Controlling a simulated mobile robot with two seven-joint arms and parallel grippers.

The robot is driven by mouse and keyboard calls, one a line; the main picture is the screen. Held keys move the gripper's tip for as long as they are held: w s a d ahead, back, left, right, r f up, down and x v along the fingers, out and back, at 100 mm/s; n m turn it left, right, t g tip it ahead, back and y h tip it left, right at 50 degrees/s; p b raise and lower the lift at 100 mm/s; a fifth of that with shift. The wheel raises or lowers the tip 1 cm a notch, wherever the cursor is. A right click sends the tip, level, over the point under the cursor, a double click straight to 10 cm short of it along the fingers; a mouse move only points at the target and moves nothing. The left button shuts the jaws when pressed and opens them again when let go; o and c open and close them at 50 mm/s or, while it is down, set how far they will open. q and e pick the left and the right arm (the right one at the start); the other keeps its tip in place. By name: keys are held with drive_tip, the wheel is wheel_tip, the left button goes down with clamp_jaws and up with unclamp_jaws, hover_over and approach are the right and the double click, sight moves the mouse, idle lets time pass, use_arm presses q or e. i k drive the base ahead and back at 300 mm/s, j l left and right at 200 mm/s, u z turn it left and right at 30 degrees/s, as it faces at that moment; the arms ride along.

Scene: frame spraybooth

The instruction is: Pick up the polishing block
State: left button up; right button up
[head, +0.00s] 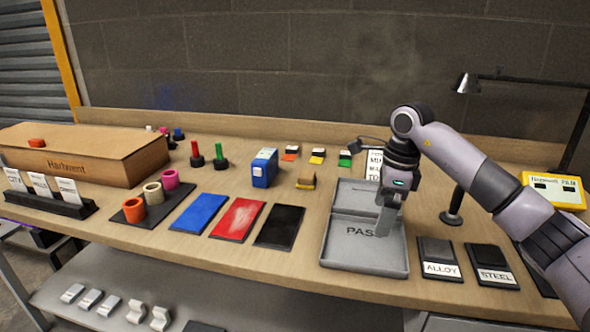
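Nothing in view is labelled as the polishing block. A small tan and dark brown block (306,181) lies on the bench near the middle and may be it. My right gripper (388,220) points down over the grey tray marked PASS (335,255), to the right of that block and apart from it. Grey shapes hang below its wrist; I cannot tell whether they are only fingers or also a held part. My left gripper is not in view.
A blue box (264,168) stands just left of the small block. Blue (200,213), red (239,219) and black (279,226) mats lie in front. ALLOY (437,258) and STEEL (492,266) holders are right of the tray. A lamp (467,84) stands behind right.

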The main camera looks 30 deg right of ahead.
sight(307, 179)
drive_tip(key=i, duration=1.05)
